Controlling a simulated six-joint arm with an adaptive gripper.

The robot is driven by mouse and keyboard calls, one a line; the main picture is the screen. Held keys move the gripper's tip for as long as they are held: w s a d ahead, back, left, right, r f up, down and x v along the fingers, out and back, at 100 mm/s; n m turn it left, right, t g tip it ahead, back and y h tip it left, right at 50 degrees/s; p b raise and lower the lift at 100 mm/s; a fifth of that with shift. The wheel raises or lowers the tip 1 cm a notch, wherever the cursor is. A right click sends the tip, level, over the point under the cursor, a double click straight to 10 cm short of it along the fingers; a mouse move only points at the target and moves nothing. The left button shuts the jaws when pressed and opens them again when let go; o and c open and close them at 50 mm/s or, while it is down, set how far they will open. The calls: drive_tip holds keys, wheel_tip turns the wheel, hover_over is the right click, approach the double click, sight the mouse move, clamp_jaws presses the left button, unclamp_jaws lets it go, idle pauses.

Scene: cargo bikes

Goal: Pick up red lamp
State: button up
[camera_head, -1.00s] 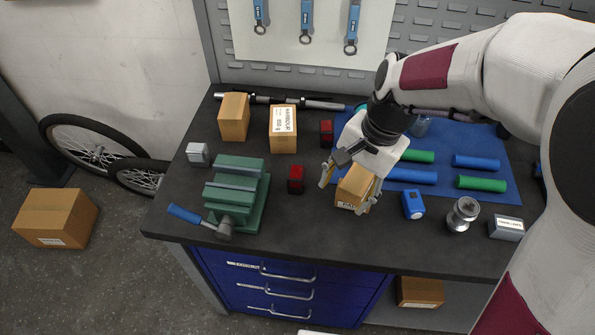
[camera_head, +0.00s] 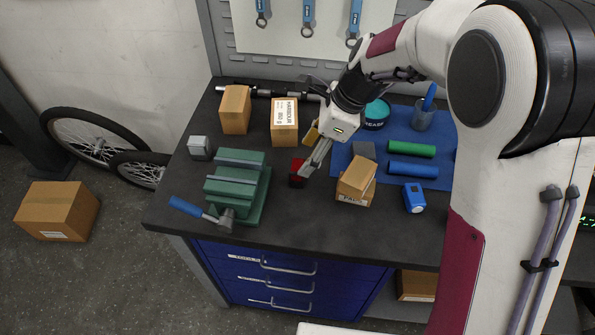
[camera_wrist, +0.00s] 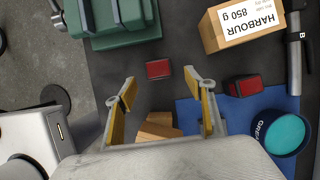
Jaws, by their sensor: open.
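Two small red lamps show in the wrist view. The nearer red lamp (camera_wrist: 158,69) lies on the dark bench top, just beyond the gap between my fingertips. In the head view this lamp (camera_head: 297,172) is partly covered by a finger. The other red lamp (camera_wrist: 245,86) lies right of my fingers, at the blue mat's edge; in the head view my gripper hides it. My gripper (camera_head: 309,153) is open and empty above the bench, with its spread fingers also in the wrist view (camera_wrist: 158,84).
A green vise (camera_head: 237,185) stands left of the lamp. Cardboard boxes (camera_head: 235,110) and (camera_head: 284,122) stand behind. Another carton (camera_head: 356,180) stands to the right, near a blue device (camera_head: 414,198). Tools lie on the blue mat (camera_head: 400,140). Bare bench top lies in front.

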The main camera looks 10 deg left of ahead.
drive_tip(key=shift+f, duration=0.1)
idle(0.4)
drive_tip(key=shift+x, duration=1.2)
drive_tip(key=shift+x, duration=2.6)
drive_tip(key=shift+s+d, duration=0.15)
drive_tip(key=c, duration=1.2)
